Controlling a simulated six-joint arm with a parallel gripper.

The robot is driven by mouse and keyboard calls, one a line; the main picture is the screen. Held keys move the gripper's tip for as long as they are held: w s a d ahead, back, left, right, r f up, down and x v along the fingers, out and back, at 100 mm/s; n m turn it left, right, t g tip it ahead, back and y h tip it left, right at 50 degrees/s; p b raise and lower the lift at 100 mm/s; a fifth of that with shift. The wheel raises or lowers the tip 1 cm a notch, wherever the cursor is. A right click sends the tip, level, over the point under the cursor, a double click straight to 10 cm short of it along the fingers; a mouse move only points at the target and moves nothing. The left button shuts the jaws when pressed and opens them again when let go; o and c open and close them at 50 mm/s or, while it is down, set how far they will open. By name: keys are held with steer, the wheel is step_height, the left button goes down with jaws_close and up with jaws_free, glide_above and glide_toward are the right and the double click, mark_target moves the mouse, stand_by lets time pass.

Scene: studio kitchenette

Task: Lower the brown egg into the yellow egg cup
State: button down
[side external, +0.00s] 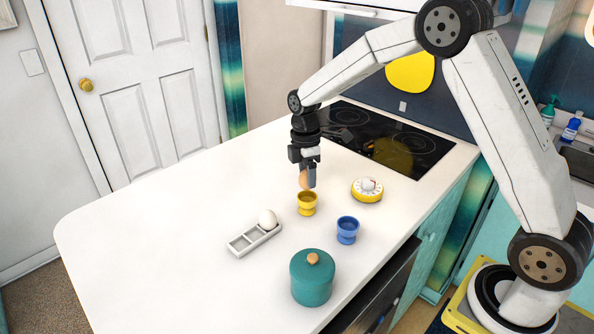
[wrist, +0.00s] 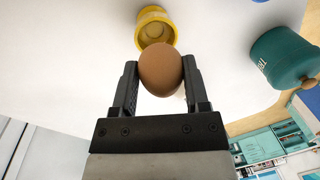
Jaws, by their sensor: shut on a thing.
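The brown egg (side external: 304,180) is held between the two fingers of my gripper (side external: 305,172), and both also show in the wrist view, the egg (wrist: 161,69) between the fingertips (wrist: 160,75). The yellow egg cup (side external: 307,204) stands upright on the white counter, just below the egg in the side view. In the wrist view the yellow cup (wrist: 155,27) shows its open mouth beyond the egg, which overlaps its near rim in the picture. The cup looks empty. The egg appears to be above the cup, but the exact gap cannot be told.
A blue egg cup (side external: 347,230) and a teal lidded jar (side external: 311,278) stand nearer the front edge. A grey egg tray (side external: 241,243) with a white egg (side external: 267,218) lies left. A yellow-and-white timer (side external: 367,189) stands right, before the black cooktop (side external: 400,140). The counter's left is clear.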

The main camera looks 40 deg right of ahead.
steer(key=shift+f, duration=1.85)
stand_by(1.6)
jaws_free()
stand_by(0.3)
steer(key=shift+w+d+r, duration=0.1)
steer(key=shift+w+r, duration=0.05)
steer(key=shift+r, duration=1.15)
steer(key=shift+w+d+r, duration=0.1)
steer(key=shift+w+r, duration=0.1)
steer(key=shift+r, duration=1.1)
steer(key=shift+w+r, duration=0.15)
steer(key=shift+r, duration=1.15)
steer(key=shift+s, duration=0.1)
